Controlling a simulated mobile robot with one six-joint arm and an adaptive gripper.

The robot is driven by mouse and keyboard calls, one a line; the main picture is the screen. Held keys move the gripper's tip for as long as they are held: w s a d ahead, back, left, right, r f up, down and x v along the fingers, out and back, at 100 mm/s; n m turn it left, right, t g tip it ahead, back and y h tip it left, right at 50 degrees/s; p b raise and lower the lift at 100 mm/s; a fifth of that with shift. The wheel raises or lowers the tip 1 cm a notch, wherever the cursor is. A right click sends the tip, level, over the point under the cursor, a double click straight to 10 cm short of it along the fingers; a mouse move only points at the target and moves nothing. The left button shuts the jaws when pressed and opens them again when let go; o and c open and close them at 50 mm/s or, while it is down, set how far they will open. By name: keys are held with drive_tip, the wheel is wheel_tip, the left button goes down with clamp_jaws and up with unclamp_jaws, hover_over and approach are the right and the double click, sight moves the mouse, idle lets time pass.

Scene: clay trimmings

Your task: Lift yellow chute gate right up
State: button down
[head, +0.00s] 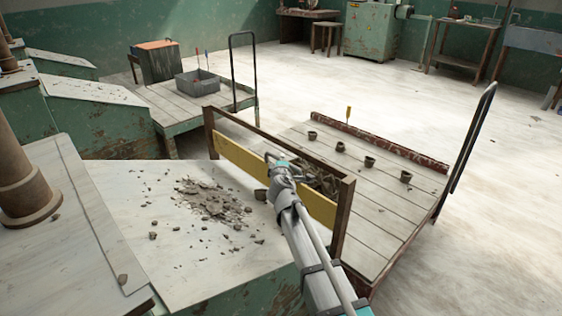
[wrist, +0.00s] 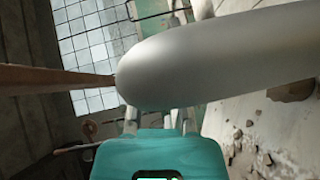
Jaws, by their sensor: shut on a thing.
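The yellow chute gate (head: 237,155) is a long flat board set between the two posts of a brown wooden frame (head: 342,220), at the right edge of the pale sloping top. A gap shows between its upper edge and the frame's top rail. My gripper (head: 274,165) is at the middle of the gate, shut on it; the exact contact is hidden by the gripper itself. In the wrist view, my teal gripper body is at the bottom and a large smooth grey shape covers the fingertips and whatever they hold.
Clay trimmings (head: 212,200) lie scattered on the pale top (head: 170,255) left of the gate. Beyond the gate stands a slatted cart (head: 385,235) with small brown pots (head: 370,162) and a tall black handle (head: 470,135). Another cart (head: 165,105) carries a grey bin (head: 197,83).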

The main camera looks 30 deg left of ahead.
drive_tip(key=c, duration=0.6)
unclamp_jaws()
drive_tip(key=shift+f, duration=0.15)
